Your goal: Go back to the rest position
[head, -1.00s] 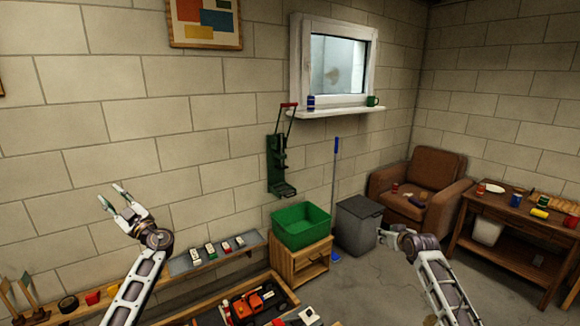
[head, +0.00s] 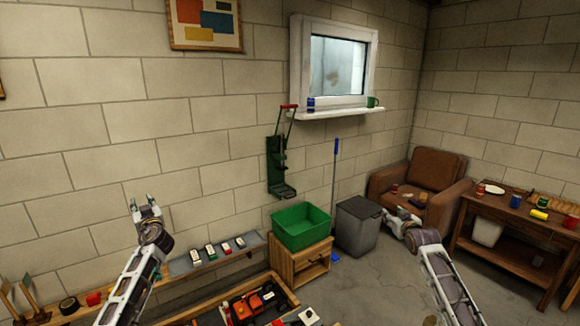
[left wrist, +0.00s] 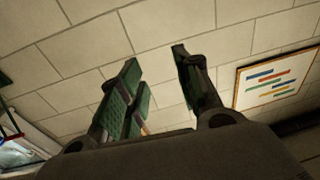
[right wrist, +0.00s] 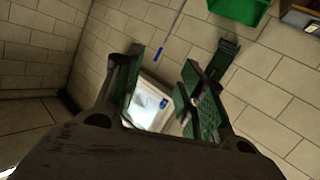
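My left gripper (head: 143,202) is raised in front of the block wall at the left, with its fingers pointing up. In the left wrist view its two green-padded fingers (left wrist: 155,85) stand apart with nothing between them. My right gripper (head: 391,218) is at the right, in front of the armchair and the grey bin. In the right wrist view its fingers (right wrist: 160,90) are apart and empty, with the window far behind them. Neither gripper touches anything.
An open box with a red and black car (head: 250,303) lies low in front of me. A green bin (head: 301,228) stands on a wooden cabinet (head: 287,264). A brown armchair (head: 436,172) and a wooden table (head: 509,208) are at the right. The space around both grippers looks clear.

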